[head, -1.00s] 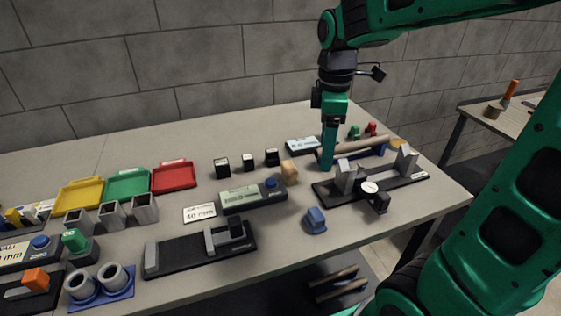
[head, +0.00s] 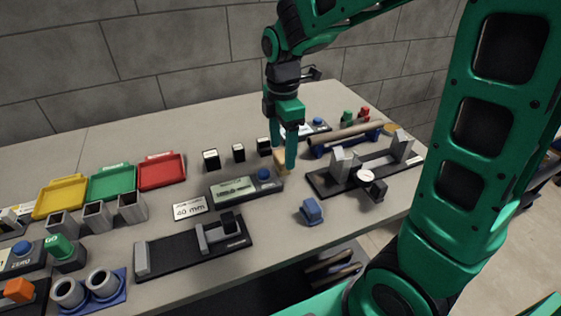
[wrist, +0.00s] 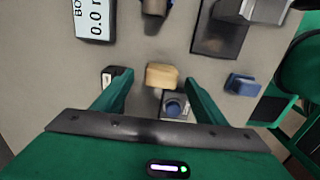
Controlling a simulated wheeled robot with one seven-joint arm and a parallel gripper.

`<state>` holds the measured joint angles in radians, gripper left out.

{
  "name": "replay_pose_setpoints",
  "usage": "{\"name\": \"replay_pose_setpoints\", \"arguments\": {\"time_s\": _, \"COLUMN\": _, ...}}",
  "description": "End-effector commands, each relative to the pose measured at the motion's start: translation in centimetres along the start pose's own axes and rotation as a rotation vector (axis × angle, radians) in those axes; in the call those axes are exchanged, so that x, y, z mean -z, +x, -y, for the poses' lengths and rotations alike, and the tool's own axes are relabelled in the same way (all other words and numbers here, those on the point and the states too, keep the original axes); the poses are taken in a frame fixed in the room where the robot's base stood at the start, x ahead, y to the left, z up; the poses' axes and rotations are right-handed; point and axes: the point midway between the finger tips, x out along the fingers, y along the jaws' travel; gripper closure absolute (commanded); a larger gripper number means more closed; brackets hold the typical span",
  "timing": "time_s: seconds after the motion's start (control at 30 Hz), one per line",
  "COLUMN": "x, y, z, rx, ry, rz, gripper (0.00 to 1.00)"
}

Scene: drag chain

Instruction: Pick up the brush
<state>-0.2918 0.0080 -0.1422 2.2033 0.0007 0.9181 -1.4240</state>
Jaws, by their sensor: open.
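A tan wooden block-like piece (head: 281,160) stands on the workbench just behind the grey display unit; it looks like the brush, though I see no bristles. In the wrist view the tan piece (wrist: 162,76) lies between and slightly beyond my two green fingers. My gripper (head: 285,162) points down over it, open and empty, with one finger partly covering it in the head view. The fingers stand apart from its sides in the wrist view (wrist: 161,80). I cannot tell their exact height over the bench.
The display unit (head: 232,187) with a blue button is close in front. Several small black blocks (head: 238,153) stand to the left. A pipe on a blue stand (head: 345,138) and a dark gauge fixture (head: 325,180) are to the right. A blue block (head: 311,211) sits nearer.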

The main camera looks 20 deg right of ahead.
Motion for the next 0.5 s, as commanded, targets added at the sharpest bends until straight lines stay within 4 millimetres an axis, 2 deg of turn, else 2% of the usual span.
{"name": "replay_pose_setpoints", "arguments": {"time_s": 0.1, "x": 0.1, "y": 1.9, "z": 0.1, "rx": 0.004, "ry": 0.000, "rz": 0.001, "gripper": 0.34}}
{"name": "replay_pose_setpoints", "arguments": {"time_s": 0.2, "x": 0.1, "y": 2.9, "z": 0.1, "rx": 0.001, "ry": 0.001, "rz": 0.001, "gripper": 0.34}}
{"name": "replay_pose_setpoints", "arguments": {"time_s": 0.5, "x": 0.1, "y": 3.5, "z": 0.0, "rx": 0.000, "ry": 0.001, "rz": 0.000, "gripper": 0.34}}
